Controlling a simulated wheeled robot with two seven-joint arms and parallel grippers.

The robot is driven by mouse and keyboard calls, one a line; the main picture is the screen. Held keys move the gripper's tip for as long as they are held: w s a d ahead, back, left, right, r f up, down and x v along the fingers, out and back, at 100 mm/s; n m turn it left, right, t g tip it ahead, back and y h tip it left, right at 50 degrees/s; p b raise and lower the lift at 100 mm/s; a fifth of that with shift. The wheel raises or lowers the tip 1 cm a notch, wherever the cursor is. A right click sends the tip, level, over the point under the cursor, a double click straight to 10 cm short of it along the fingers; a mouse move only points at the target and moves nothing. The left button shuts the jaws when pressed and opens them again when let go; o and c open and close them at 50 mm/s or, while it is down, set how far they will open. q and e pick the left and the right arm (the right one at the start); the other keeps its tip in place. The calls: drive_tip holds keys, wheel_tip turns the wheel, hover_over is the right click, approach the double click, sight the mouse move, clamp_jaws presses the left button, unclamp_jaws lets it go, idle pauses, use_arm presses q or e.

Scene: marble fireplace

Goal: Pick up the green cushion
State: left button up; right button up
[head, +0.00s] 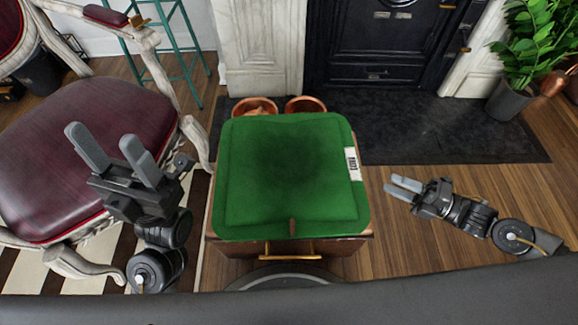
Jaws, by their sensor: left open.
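The green cushion (270,180) lies flat on top of a small wooden cabinet (340,247) in the middle of the head view. A white label (352,164) shows at its right edge. My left gripper (108,145) is open and empty, to the left of the cushion and in front of the armchair seat. My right gripper (402,187) is to the right of the cushion, pointing toward it and apart from it. Its two fingers lie close together in this view, and I cannot tell how far apart they are.
A red armchair (60,145) stands close on the left. Two copper pots (305,104) sit behind the cabinet on the dark hearth (430,125). A potted plant (510,100) stands at the back right.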

sight(359, 169)
drive_tip(key=b+x, duration=0.1)
drive_tip(key=x, duration=0.2)
drive_tip(key=b+x, duration=0.1)
drive_tip(key=x, duration=0.2)
drive_tip(key=f+b+x, duration=0.1)
drive_tip(key=x, duration=0.2)
drive_tip(key=shift+w, duration=0.35)
drive_tip(key=shift+w+a+r, duration=0.15)
drive_tip(key=shift+w+a, duration=0.05)
drive_tip(key=shift+a, duration=0.2)
clamp_jaws()
